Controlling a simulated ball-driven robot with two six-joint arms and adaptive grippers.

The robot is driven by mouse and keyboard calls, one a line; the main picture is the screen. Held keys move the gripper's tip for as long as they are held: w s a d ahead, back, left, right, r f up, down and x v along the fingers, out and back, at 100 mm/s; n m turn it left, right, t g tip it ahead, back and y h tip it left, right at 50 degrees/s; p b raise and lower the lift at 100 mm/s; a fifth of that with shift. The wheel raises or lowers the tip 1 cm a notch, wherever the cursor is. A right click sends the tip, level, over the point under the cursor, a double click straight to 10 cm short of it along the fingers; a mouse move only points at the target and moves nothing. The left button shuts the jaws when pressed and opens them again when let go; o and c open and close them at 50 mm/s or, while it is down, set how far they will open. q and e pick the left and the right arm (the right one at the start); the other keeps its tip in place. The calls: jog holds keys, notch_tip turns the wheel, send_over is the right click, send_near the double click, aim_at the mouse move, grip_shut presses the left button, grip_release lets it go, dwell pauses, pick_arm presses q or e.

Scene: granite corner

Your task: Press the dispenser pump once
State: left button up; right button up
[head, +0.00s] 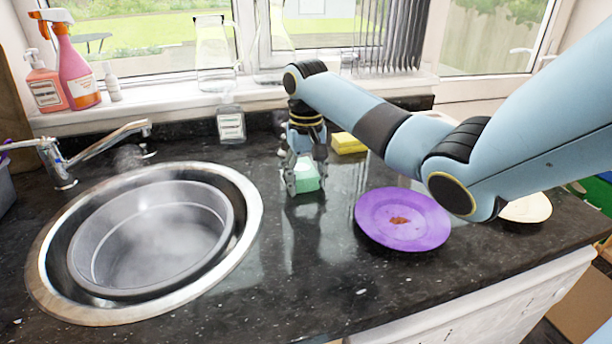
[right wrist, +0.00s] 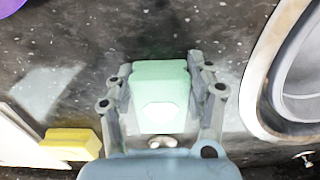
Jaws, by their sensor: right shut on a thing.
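A mint-green block-shaped thing, which looks like the dispenser (head: 306,176), stands on the dark counter right of the sink. In the right wrist view the dispenser (right wrist: 160,92) lies between the two fingers, with a small silvery round part, possibly its pump (right wrist: 155,142), close to my palm. My right gripper (head: 305,186) comes down over it from above and is shut on its sides; in the right wrist view the gripper (right wrist: 160,85) has a finger along each side. The gripper hides the dispenser's top in the head view. My left gripper is not in view.
A yellow sponge (head: 348,143) lies just behind the dispenser. A purple plate (head: 430,232) with a brown stain is to the right. The sink (head: 245,225) holds a grey basin (head: 222,232). A clear labelled bottle (head: 231,124) stands by the sill. Bare counter lies in front.

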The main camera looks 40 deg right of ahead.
aim_at(306, 176)
jog(key=o, duration=1.2)
notch_tip(306, 176, up, 8)
jog(key=shift+f, duration=0.25)
